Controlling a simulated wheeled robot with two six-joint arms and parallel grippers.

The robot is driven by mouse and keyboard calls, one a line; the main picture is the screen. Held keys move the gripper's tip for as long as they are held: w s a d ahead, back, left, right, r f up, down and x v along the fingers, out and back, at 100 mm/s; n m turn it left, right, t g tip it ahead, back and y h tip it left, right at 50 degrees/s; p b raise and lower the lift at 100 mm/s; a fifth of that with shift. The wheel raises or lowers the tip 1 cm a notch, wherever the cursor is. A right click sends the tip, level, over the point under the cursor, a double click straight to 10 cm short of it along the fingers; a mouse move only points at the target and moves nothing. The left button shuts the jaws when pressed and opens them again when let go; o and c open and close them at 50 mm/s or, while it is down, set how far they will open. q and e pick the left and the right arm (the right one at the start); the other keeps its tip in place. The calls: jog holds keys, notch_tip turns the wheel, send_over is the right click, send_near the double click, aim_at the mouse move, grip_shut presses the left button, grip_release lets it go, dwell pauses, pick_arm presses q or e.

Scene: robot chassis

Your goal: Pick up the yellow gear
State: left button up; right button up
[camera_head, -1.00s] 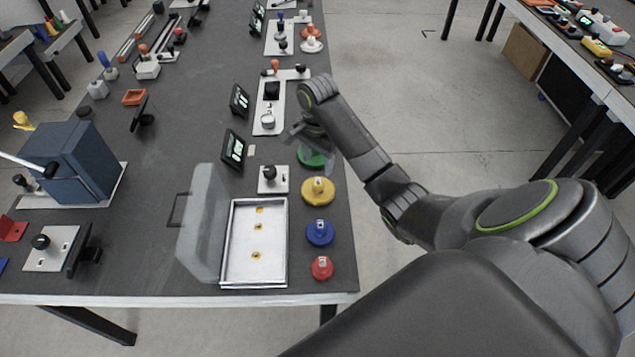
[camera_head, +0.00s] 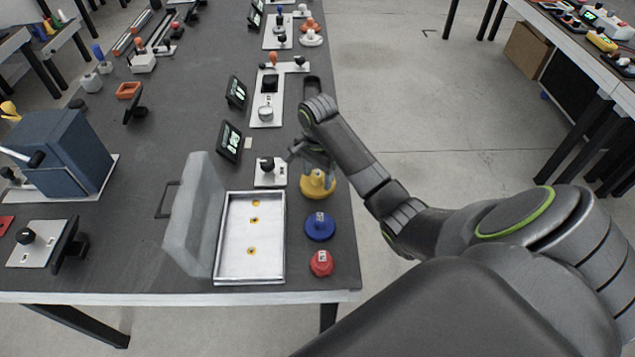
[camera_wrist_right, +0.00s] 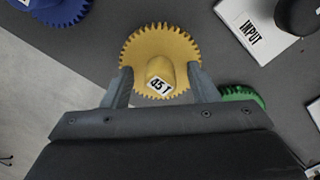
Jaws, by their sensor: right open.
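The yellow gear (camera_head: 318,184) lies flat on the dark table near its right edge. My right gripper (camera_head: 314,160) is right over the gear. In the right wrist view its open fingers (camera_wrist_right: 158,88) stand on either side of the hub, apart from it. I cannot tell the exact height of the fingertips above the gear. My left gripper is not in view.
A blue gear (camera_head: 320,227) and a red gear (camera_head: 321,263) lie nearer on the table. A green gear (camera_wrist_right: 242,95) is beside the yellow one. An open tray (camera_head: 218,262) with a raised clear lid stands to the left, and a white knob plate (camera_head: 270,181) is close by.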

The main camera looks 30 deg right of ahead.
jog(key=c, duration=1.1)
jog(key=shift+r, duration=0.1)
